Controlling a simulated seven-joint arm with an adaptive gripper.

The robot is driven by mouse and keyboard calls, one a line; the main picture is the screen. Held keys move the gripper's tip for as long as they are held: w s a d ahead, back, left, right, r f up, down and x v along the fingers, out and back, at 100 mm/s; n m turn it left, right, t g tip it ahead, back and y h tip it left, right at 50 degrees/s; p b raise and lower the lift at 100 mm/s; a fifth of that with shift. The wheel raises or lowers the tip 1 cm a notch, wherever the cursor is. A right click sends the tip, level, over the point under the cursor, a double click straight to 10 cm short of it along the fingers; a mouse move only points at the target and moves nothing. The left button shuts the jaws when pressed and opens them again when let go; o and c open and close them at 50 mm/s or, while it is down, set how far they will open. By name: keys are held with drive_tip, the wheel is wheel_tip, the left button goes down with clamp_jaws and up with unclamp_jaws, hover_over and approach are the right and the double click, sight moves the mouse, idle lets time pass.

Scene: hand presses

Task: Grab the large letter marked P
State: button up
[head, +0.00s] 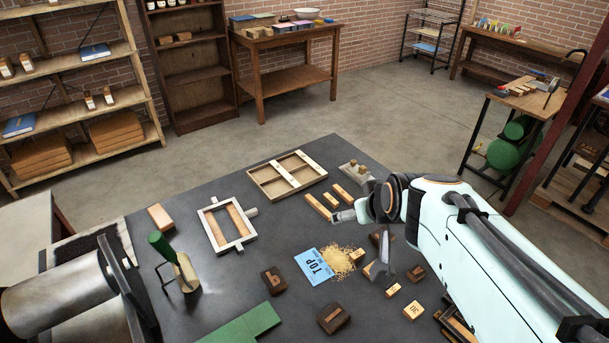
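Several dark wooden letter blocks lie on the dark table. One block (273,280) is left of centre, another block (333,318) is near the front, and a third block (415,273) lies right of my gripper. Their marks are too small to read, so I cannot tell which one is P. A further dark block (377,238) is partly hidden close to the fingers.
A blue "TOP" card (314,267) and yellow shreds (343,261) lie left of my gripper. Small light blocks (411,310) lie nearby. A metal cylinder (60,297) is at lower left. Bare table shows between.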

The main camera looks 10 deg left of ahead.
drive_tip(key=w+a+f+n, duration=0.2)
drive_tip(key=w+a+f, duration=0.4)
drive_tip(key=a+f, duration=0.2)
drive_tip(key=n+g, duration=0.2)
drive_tip(key=g, duration=0.2)
hover_over(274, 278)
drive_tip(key=s+d, duration=0.2)
drive_tip(key=shift+y, duration=0.3)
wheel_tip(274, 278, down, 16)
drive_tip(key=shift+w+a, duration=0.1)
drive_tip(key=shift+a, duration=0.05)
drive_tip(key=x, duration=0.6)
drive_tip(key=shift+w+a, duration=0.1)
drive_tip(key=shift+a, duration=0.05)
drive_tip(key=shift+f, duration=0.1)
drive_tip(key=c, duration=1.2)
